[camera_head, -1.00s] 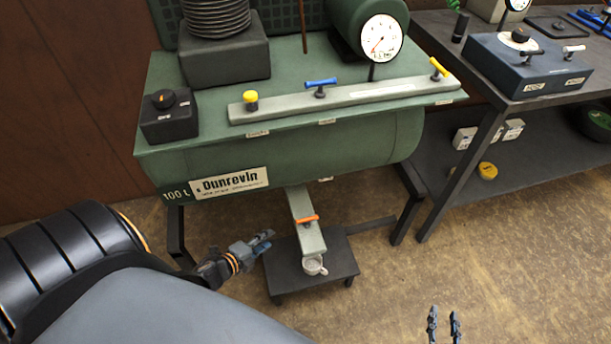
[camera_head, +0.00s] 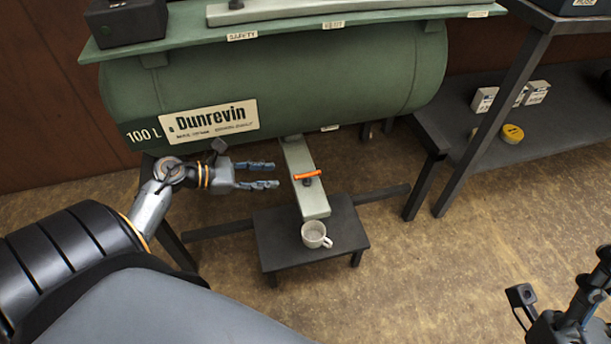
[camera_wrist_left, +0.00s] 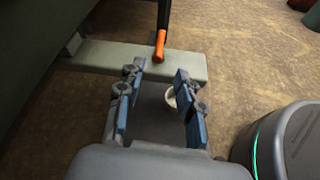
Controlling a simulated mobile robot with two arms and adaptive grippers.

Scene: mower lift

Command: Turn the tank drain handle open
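The orange drain handle (camera_head: 307,174) sits across the pale drain bar (camera_head: 314,202) under the green tank (camera_head: 290,75). In the left wrist view the orange handle (camera_wrist_left: 159,46) shows beyond my fingertips, near the pale bar (camera_wrist_left: 180,63). My left gripper (camera_head: 268,175) is open and empty, just left of the handle and apart from it, its fingers pointing at it. In the left wrist view its two fingers (camera_wrist_left: 160,75) are spread.
A white mug (camera_head: 315,235) stands on a low black stool (camera_head: 345,228) at the end of the bar. Dark stand legs flank the stool. A dark bench (camera_head: 480,120) stands at the right. The floor in front is clear.

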